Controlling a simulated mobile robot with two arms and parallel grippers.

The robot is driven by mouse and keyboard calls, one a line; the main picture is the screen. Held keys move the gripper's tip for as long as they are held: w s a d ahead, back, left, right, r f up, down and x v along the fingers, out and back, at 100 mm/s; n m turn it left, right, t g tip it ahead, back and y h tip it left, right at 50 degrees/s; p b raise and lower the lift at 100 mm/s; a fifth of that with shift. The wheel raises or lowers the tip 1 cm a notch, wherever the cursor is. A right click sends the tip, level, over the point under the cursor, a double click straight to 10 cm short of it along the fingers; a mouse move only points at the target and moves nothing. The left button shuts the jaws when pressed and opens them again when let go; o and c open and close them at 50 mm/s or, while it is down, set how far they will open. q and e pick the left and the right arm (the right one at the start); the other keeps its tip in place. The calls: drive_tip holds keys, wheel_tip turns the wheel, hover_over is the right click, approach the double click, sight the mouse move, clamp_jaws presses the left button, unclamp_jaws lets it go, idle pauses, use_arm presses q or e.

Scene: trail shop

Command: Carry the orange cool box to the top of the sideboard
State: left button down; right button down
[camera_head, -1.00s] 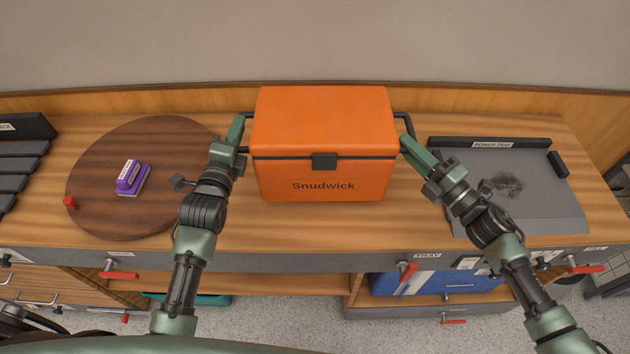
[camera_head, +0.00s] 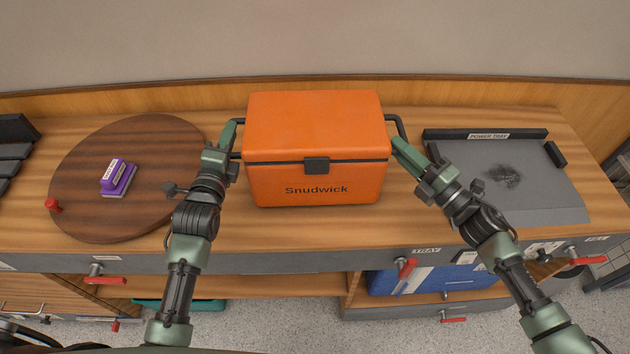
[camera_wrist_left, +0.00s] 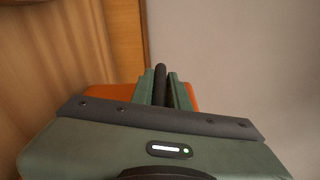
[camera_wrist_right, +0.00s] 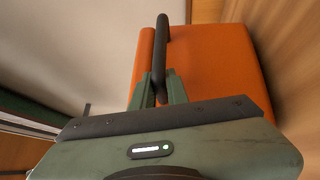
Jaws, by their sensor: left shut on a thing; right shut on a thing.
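The orange cool box (camera_head: 316,122), lettered Snudwick, is upright with its lid shut, in the middle of the head view over the sideboard top (camera_head: 330,236). I cannot tell whether its base touches the wood. My left gripper (camera_head: 232,140) is shut on the black handle at the box's left side; the handle bar shows between its fingers in the left wrist view (camera_wrist_left: 160,88). My right gripper (camera_head: 398,146) is shut on the black handle at the right side, also seen between the fingers in the right wrist view (camera_wrist_right: 158,88). The box's underside is hidden.
A round wooden board (camera_head: 150,150) with a purple block (camera_head: 117,177) and a red knob lies left of the box. A grey power tray (camera_head: 525,195) lies right. Black slats stand far left. Red-handled drawers and an open shelf are below the front edge. A wall stands behind.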

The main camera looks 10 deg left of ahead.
use_arm(q)
drive_tip(key=shift+f+b, duration=0.45)
drive_tip(key=shift+f, duration=0.1)
use_arm(e)
drive_tip(key=shift+d+f, duration=0.1)
drive_tip(key=shift+f, duration=0.5)
use_arm(q)
drive_tip(key=c, duration=1.4)
unclamp_jaws()
use_arm(e)
drive_tip(key=c, duration=1.4)
unclamp_jaws()
use_arm(q)
drive_tip(key=shift+o, duration=0.2)
drive_tip(key=shift+s, duration=0.15)
use_arm(e)
drive_tip(key=shift+s, duration=0.1)
use_arm(q)
drive_tip(key=shift+s, duration=0.15)
drive_tip(key=s, duration=1.1)
drive_tip(key=shift+s+d+r, duration=0.2)
drive_tip(key=shift+s, duration=0.1)
use_arm(e)
drive_tip(key=v, duration=1.2)
drive_tip(key=shift+f, duration=0.1)
